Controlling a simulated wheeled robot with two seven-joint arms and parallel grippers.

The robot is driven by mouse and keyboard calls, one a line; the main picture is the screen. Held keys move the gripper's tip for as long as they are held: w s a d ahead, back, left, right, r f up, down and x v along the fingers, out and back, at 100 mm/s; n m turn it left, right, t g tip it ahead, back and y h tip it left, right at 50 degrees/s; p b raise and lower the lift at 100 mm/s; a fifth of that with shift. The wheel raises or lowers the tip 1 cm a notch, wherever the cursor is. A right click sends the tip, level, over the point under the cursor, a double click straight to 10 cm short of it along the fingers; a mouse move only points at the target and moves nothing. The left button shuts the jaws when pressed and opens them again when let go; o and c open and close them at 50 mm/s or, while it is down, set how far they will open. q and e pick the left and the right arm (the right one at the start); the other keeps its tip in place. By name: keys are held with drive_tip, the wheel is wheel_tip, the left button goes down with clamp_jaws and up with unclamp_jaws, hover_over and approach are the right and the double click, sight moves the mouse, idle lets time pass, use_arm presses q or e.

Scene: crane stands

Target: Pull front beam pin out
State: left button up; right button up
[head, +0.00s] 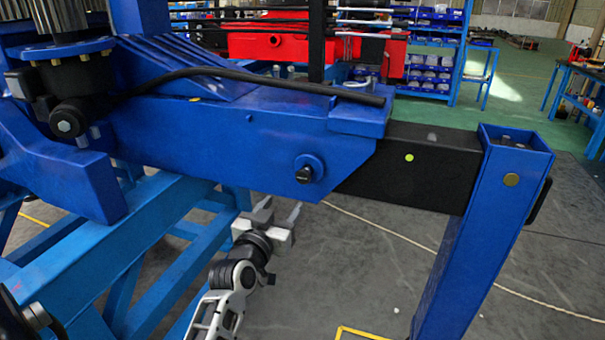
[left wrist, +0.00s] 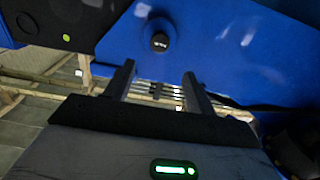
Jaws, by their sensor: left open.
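The front beam pin (head: 304,175) shows as a dark round knob in a blue boss on the side of the blue beam (head: 220,145). A black inner beam (head: 420,168) comes out of the blue beam's right end. In the left wrist view the pin (left wrist: 160,42) sits just beyond the fingertips, roughly centred between them. My left gripper (head: 281,209) is open and empty, below and slightly left of the pin in the head view. Its two fingers (left wrist: 157,74) are spread and point toward the beam, apart from the pin. My right gripper is not in view.
A blue upright post (head: 470,240) stands at the black beam's right end. Light blue stand rails (head: 130,250) lie left of my left arm. A black hose (head: 250,80) runs along the beam top. Grey floor (head: 350,260) is open between the arm and the post.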

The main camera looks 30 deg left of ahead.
sight(302, 178)
use_arm(q)
drive_tip(key=b+x, duration=0.5)
drive_tip(key=x, duration=0.8)
drive_tip(key=shift+d+f+b, duration=0.1)
drive_tip(key=shift+f+b, duration=0.05)
drive_tip(key=shift+b, duration=0.2)
drive_tip(key=shift+w, duration=0.4)
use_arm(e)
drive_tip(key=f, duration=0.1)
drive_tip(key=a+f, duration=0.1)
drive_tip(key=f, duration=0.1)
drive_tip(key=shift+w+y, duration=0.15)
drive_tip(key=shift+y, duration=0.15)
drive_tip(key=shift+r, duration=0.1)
